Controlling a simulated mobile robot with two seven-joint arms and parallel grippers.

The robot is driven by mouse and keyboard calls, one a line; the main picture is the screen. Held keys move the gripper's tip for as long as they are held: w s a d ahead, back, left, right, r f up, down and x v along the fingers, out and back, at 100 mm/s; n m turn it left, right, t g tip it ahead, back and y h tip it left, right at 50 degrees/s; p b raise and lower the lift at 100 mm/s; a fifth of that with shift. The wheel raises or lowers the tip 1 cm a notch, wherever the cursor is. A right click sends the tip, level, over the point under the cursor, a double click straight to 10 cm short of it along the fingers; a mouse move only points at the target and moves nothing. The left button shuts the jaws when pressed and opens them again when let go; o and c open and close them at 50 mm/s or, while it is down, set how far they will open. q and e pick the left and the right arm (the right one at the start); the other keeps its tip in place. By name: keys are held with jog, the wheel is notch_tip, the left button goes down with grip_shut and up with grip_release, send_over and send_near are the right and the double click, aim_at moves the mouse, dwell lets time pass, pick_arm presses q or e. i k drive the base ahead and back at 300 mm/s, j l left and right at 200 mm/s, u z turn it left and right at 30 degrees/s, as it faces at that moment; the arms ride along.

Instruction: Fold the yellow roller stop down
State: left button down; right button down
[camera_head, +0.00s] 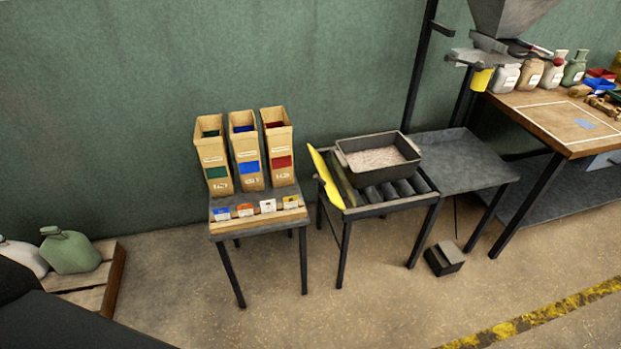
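The yellow roller stop (325,178) is a flat plate along the left end of the roller stand (384,206). It stands raised above the level of the rollers, leaning a little to the left. A dark rectangular pan (379,164) with pale grain in it sits on the stand, to the right of the stop and apart from it. Bare dark rollers (388,191) show in front of the pan. Neither of my grippers is in view.
Left of the stand is a small table (228,225) with three tall card boxes and several label cards. A grey table (466,163) adjoins on the right, with a small dark box (444,259) on the floor. The floor in front is clear.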

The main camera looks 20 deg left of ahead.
aim_at(325, 179)
jog(key=i+l+u, duration=0.1)
jog(key=u, duration=0.25)
jog(key=l+u, duration=0.2)
jog(key=u, duration=0.15)
jog(key=i+l+u, duration=0.1)
jog(key=l+u, duration=0.45)
jog(key=l, duration=0.15)
jog(key=i+l+u, duration=0.2)
jog(key=l, duration=0.25)
jog(key=l+u, duration=0.1)
jog(key=l, duration=0.35)
jog(key=k+l+u, duration=0.1)
jog(key=l, duration=1.85)
jog(key=i+j, duration=0.1)
jog(key=i, duration=0.35)
